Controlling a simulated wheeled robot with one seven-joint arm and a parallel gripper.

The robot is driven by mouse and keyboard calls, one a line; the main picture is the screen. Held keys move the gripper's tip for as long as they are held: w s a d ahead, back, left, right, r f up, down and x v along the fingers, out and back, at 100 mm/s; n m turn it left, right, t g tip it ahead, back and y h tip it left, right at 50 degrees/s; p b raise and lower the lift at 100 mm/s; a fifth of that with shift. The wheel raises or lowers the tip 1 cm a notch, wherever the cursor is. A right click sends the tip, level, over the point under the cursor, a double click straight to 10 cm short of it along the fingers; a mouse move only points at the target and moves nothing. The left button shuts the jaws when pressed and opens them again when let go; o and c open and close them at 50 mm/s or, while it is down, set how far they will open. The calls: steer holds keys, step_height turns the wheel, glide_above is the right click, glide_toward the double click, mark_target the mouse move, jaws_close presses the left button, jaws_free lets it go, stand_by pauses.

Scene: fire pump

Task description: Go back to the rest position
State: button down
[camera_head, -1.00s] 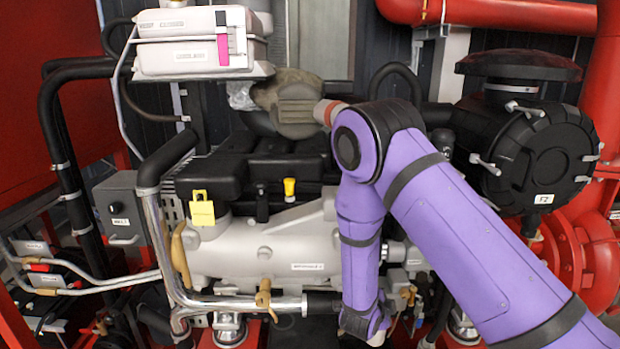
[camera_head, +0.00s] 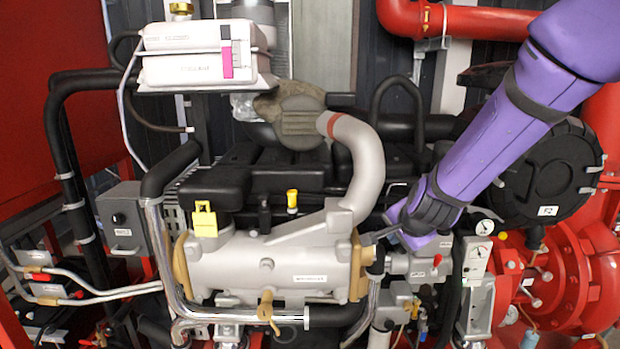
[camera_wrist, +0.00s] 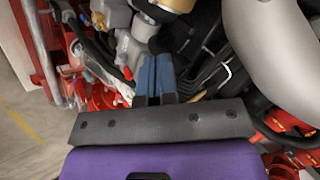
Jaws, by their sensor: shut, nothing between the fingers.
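My gripper (camera_wrist: 156,75) shows in the wrist view with its two blue fingers together and nothing between them. In the head view my gripper (camera_head: 372,238) is at the lower end of my purple arm, just right of the grey engine cylinder (camera_head: 270,262). I cannot tell whether the fingertips touch the engine parts there. My arm comes in from the upper right and slants down to the left, in front of the round black housing.
A curved grey pipe (camera_head: 362,165) rises left of my gripper. The round black housing (camera_head: 560,175) and red pump flange (camera_head: 560,285) are at right. Gauges (camera_head: 484,228) and small valves sit close to the gripper. Black hoses and a black bracket surround the engine.

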steer(key=s+d+r+n+g, duration=0.1)
steer(key=s+d+r+n, duration=0.2)
steer(key=s, duration=0.7)
steer(key=s+d+r+n+g, duration=0.1)
steer(key=s+d+r+n, duration=0.3)
steer(key=s+r, duration=0.4)
steer(key=s+d+r+n+g+h, duration=0.1)
steer(key=s+d+r+n, duration=0.3)
steer(key=s, duration=0.8)
steer(key=shift+r, duration=0.65)
